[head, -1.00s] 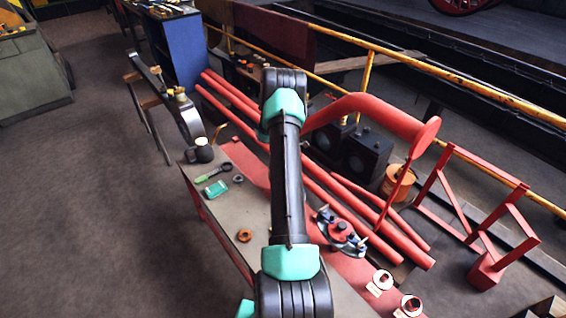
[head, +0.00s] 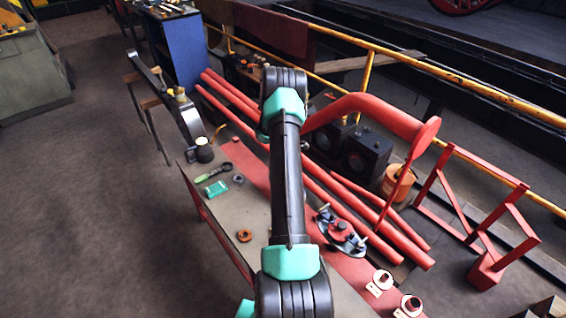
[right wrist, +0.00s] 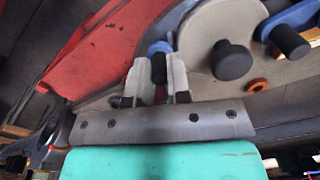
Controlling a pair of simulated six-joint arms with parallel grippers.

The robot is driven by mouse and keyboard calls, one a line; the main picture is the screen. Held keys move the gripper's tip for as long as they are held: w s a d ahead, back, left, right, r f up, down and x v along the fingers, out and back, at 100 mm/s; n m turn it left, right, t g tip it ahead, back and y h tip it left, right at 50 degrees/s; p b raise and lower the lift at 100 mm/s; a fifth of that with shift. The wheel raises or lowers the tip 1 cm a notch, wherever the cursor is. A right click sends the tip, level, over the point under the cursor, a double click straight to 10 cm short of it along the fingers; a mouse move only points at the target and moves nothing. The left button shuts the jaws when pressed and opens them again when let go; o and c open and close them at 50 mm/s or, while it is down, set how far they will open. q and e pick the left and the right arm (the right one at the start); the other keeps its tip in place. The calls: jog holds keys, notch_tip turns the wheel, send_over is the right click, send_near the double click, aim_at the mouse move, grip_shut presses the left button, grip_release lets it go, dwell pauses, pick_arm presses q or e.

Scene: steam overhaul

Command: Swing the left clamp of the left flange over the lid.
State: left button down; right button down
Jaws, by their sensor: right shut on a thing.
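In the right wrist view, my right gripper (right wrist: 160,75) is shut at the end of a small blue and black part (right wrist: 159,48), which looks like the left clamp's handle; the fingers hide much of it. Just right of the fingers is a grey round lid (right wrist: 204,35) with a black knob (right wrist: 231,62). Another blue clamp (right wrist: 290,16) with a black knob (right wrist: 291,41) is at the lid's right side. In the head view, a dark and teal arm covers the bench's middle and hides the left flange and the grip. My left gripper does not show.
A dark flange with a red centre (head: 341,230) sits on the red strip right of the arm. An orange ring (head: 244,236), a green box (head: 215,189), a green-handled wrench (head: 212,173) and a black cup (head: 204,150) are on the bench's left part. Red pipes (head: 380,230) run behind.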

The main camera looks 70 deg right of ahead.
jog(key=shift+a+m, duration=0.4)
jog(key=shift+m, duration=0.7)
jog(key=c, duration=1.1)
grip_release()
notch_tip(320, 180, up, 17)
jog(key=shift+r, duration=0.2)
